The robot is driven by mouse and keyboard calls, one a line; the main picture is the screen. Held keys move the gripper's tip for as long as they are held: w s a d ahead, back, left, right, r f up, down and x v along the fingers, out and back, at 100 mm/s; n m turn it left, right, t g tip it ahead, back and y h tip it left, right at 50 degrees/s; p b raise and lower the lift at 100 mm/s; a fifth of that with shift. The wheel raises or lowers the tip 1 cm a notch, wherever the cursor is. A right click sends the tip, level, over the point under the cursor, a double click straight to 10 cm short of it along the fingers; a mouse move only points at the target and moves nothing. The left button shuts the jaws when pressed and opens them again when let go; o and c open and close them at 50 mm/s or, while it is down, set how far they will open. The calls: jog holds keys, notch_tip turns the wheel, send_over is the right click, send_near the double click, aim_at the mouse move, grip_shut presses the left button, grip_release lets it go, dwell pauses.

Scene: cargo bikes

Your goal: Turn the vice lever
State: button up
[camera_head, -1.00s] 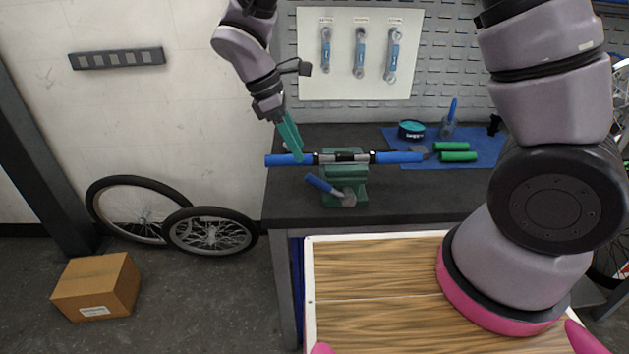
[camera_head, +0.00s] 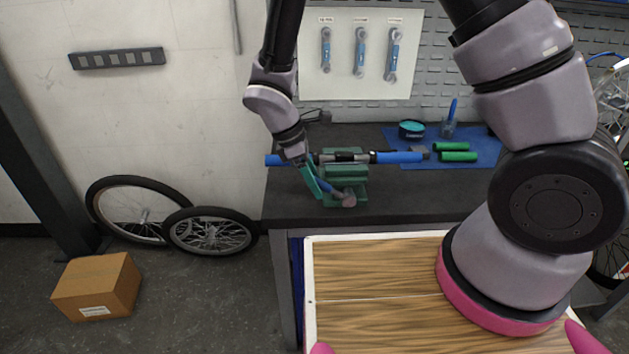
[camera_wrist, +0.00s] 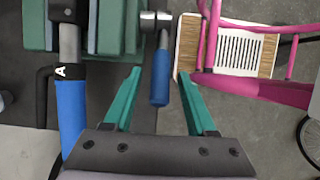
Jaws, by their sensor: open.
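The green vice (camera_head: 345,178) stands on the dark workbench and clamps a bar with blue grips (camera_head: 398,157). The vice also shows at the upper left in the wrist view (camera_wrist: 110,28). The vice lever has a blue handle (camera_wrist: 160,78) and a round metal hub at its upper end. My gripper (camera_head: 318,190) is at the vice's front left, its teal fingers by the lever handle. In the wrist view my gripper (camera_wrist: 155,90) is open, with the blue handle between its two fingers, nearer the left one. I cannot tell whether a finger touches it.
Green grips (camera_head: 458,151), a teal tape roll (camera_head: 411,130) and a blue mat (camera_head: 488,153) lie on the bench to the right. The bar's blue left grip (camera_wrist: 70,115) is close beside my gripper. A wood-topped surface (camera_head: 375,265) is in front.

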grip_shut()
dwell(1.4)
